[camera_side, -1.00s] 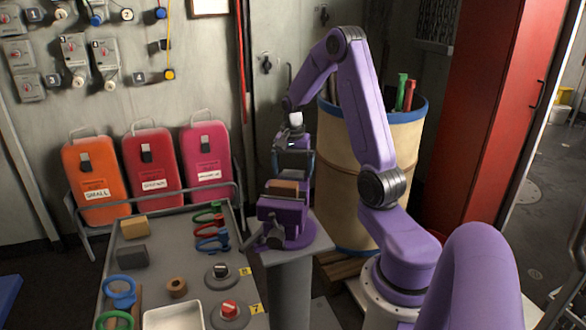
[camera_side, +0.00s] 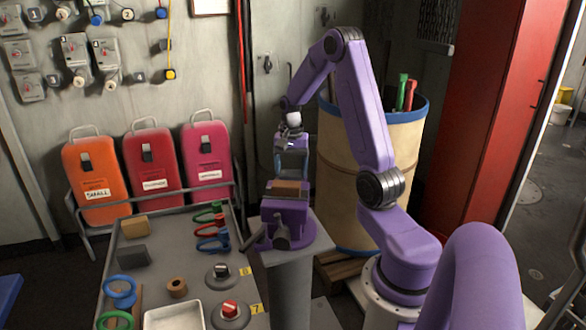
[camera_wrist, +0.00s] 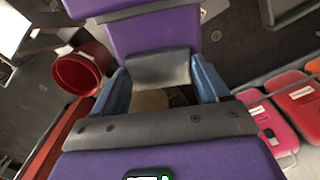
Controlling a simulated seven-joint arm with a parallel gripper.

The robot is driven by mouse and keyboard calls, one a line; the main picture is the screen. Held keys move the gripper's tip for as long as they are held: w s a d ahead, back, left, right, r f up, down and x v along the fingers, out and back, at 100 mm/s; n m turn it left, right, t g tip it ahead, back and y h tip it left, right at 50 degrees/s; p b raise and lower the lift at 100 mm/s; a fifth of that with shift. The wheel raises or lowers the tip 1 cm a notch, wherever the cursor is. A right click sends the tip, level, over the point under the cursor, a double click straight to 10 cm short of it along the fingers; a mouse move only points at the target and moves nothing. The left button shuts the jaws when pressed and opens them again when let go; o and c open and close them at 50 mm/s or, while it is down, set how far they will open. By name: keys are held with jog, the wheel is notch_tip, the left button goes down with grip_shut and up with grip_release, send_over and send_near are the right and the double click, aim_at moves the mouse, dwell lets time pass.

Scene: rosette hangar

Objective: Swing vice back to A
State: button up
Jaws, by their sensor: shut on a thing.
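The purple bench vice (camera_side: 284,212) stands on a grey pedestal (camera_side: 290,275) at the middle of the side view. A brown block (camera_side: 286,187) sits at the top of its jaws. In the wrist view, my gripper (camera_wrist: 160,88) has a finger at each side of a grey piece of the vice (camera_wrist: 160,68). The exact contact is partly hidden. No letter A is readable.
A tray table (camera_side: 135,285) with several tools and blocks stands left of the pedestal. A large drum (camera_side: 400,140) stands behind my arm, and a red cabinet (camera_side: 485,110) is at the right. Several cases (camera_side: 150,165) lean along the back wall.

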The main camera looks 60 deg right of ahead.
jog(key=shift+w+a+n, duration=0.4)
jog(key=shift+w+n, duration=0.35)
jog(key=shift+n, duration=0.45)
jog(key=shift+w+a+n, duration=0.4)
jog(key=shift+w+n, duration=0.3)
jog(key=shift+n, duration=0.5)
jog(key=o, duration=1.5)
jog(key=shift+a, duration=0.1)
jog(key=shift+r, duration=0.1)
notch_tip(320, 180, up, 17)
jog(key=shift+r, duration=0.15)
jog(key=shift+r, duration=2.5)
